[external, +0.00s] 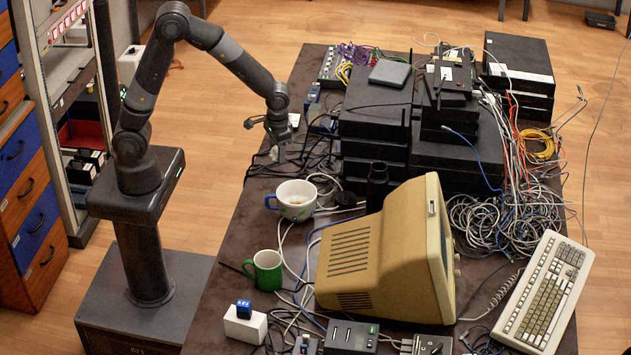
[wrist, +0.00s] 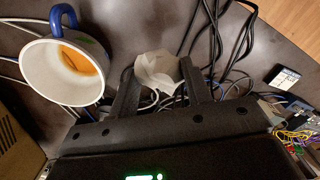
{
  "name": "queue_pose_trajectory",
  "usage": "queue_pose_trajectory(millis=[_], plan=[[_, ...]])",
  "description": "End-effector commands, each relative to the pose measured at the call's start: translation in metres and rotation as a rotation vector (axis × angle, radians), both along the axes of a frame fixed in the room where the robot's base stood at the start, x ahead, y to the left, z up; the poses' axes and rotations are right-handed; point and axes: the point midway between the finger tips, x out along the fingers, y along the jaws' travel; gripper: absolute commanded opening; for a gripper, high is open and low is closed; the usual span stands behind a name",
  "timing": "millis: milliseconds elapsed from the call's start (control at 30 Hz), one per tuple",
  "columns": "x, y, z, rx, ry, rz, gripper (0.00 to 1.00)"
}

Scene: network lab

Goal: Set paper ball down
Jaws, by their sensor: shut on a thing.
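A crumpled white paper ball (wrist: 158,72) is between the two fingers of my gripper (wrist: 160,88) in the wrist view. My gripper is shut on it. In the external view my gripper (external: 278,152) points down over the far left part of the dark table (external: 225,270), beside the stacked black boxes. The paper ball is too small to make out clearly there. I cannot tell whether the ball touches the table or hangs just above it.
A white cup with a blue handle (external: 296,201) stands close by; it also shows in the wrist view (wrist: 62,72). Dark cables (wrist: 205,40) run beneath and beside my gripper. A green mug (external: 265,270), a beige monitor (external: 370,255) and black boxes (external: 375,130) crowd the table.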

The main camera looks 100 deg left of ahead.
Motion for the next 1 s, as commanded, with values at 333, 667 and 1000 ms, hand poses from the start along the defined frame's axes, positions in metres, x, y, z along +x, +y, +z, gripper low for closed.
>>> queue_pose_trajectory(millis=[333, 667, 1000], plan=[[-0.044, -0.038, -0.001, 0.000, 0.002, 0.273, 0.24], [-0.042, 0.015, -0.035, 0.000, 0.007, 0.301, 0.24], [-0.035, 0.072, -0.069, 0.001, 0.004, 0.295, 0.24]])
